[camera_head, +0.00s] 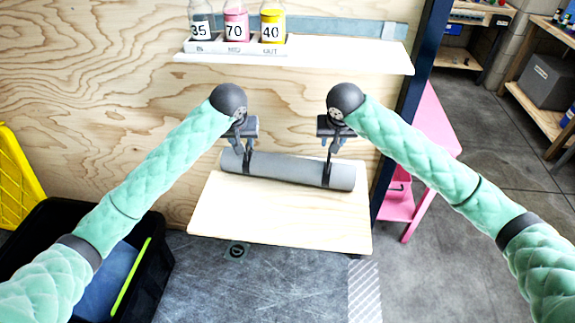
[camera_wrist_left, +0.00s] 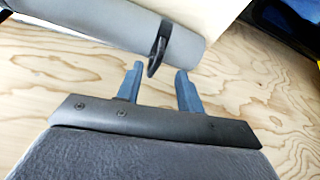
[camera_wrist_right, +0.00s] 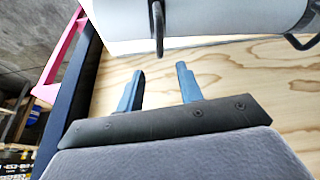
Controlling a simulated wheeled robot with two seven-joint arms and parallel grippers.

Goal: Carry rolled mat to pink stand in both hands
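The grey rolled mat (camera_head: 285,170) lies lengthwise on a pale wooden shelf (camera_head: 280,220), with dark straps and handle loops near both ends. My left gripper (camera_head: 240,149) is open at the mat's left end. In the left wrist view its blue fingertips (camera_wrist_left: 157,72) are spread, with a dark loop (camera_wrist_left: 156,55) just beyond the gap between them. My right gripper (camera_head: 334,147) is open at the right end. In the right wrist view its fingertips (camera_wrist_right: 160,70) stand just short of another loop (camera_wrist_right: 158,28). The pink stand (camera_head: 432,125) is at the right, partly hidden behind a dark post.
An upper shelf (camera_head: 350,58) with a row of labelled bottles (camera_head: 236,25) is above my grippers. The dark post (camera_head: 410,100) stands between the mat and the pink stand. A black bin (camera_head: 155,265) is at lower left. Grey floor (camera_head: 430,270) at lower right is clear.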

